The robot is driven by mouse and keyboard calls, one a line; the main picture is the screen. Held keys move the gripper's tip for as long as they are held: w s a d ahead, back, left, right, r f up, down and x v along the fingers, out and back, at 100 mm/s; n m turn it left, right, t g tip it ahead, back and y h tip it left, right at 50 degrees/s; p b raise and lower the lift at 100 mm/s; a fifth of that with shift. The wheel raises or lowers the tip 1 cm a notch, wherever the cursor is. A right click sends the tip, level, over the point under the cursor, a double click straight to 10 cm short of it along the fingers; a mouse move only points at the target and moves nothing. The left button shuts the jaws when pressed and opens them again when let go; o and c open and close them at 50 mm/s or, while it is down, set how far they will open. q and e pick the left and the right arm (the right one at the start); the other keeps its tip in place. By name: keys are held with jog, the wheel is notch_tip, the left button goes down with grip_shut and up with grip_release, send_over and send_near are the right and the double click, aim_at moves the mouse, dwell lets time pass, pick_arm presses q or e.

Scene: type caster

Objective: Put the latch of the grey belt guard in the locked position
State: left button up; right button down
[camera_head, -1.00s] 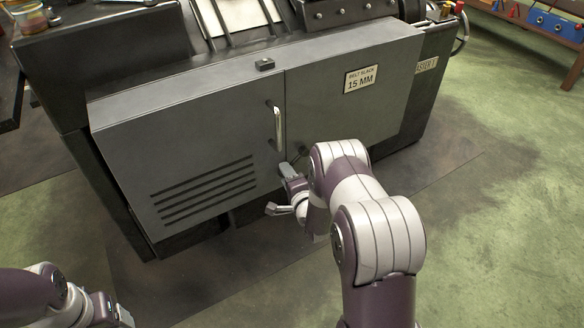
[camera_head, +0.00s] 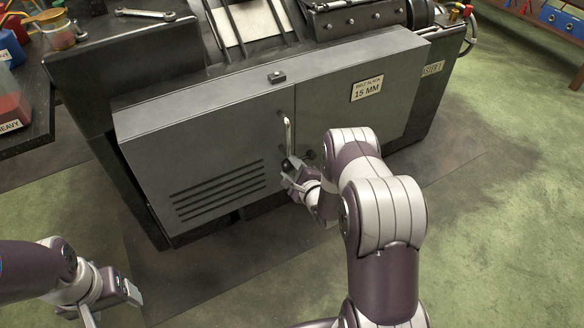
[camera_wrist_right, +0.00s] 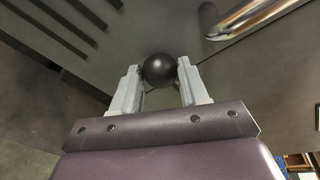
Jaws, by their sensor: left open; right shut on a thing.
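The grey belt guard (camera_head: 215,145) is a wide metal box on the machine's front, with louvre slots at its lower left and a seam in the middle. Its two front panels look closed. My right gripper (camera_head: 291,170) is at the guard, just below the upright bar handle (camera_head: 288,131). In the right wrist view its two fingers are shut on a black ball knob (camera_wrist_right: 158,69), which looks like the latch's knob. The rest of the latch is largely hidden by the knob and my right arm. My left gripper (camera_head: 115,303) is open and empty, low at the left, away from the guard.
The bar handle also shows in the right wrist view (camera_wrist_right: 250,17), close to the fingers. A "15 MM" plate (camera_head: 366,83) is on the right panel. A bench with bins (camera_head: 12,100) stands at the left.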

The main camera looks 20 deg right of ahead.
jog(key=shift+r, duration=0.1)
dwell(0.3)
jog(key=c, duration=0.6)
grip_release()
jog(key=shift+s+r, duration=0.15)
jog(key=shift+s, duration=0.2)
jog(key=p+v, duration=0.4)
jog(key=v, duration=0.8)
jog(key=shift+p, duration=0.4)
